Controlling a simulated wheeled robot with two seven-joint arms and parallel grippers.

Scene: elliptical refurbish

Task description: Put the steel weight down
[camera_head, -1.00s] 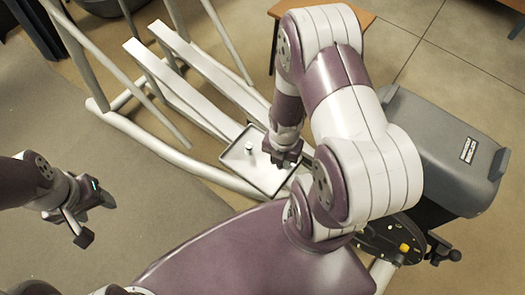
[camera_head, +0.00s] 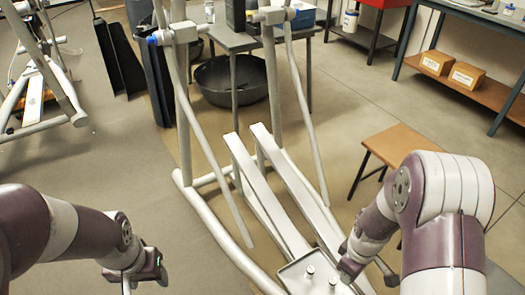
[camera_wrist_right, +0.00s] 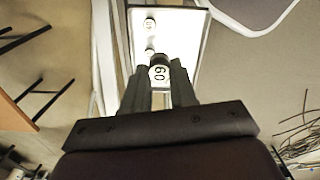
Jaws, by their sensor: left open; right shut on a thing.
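My right gripper (camera_wrist_right: 160,82) is shut on a small steel weight (camera_wrist_right: 159,74), a cylinder with dark digits on its face. The gripper also shows in the head view (camera_head: 347,270), at the right side of a pale, rimmed tray (camera_head: 289,269). The tray shows in the wrist view (camera_wrist_right: 183,42) beyond the fingers. I cannot tell whether the held weight touches the tray. Another steel weight (camera_head: 310,270) stands on the tray; a labelled one shows in the wrist view (camera_wrist_right: 150,25). My left gripper (camera_head: 145,280) is open and empty over the floor at the lower left.
The tray is at the near end of an elliptical trainer (camera_head: 265,195) with two long rails. A wooden stool (camera_head: 400,143) stands to the right. A grey table (camera_head: 240,40) with a black tub (camera_head: 225,82) is behind. Open floor (camera_head: 110,165) lies to the left.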

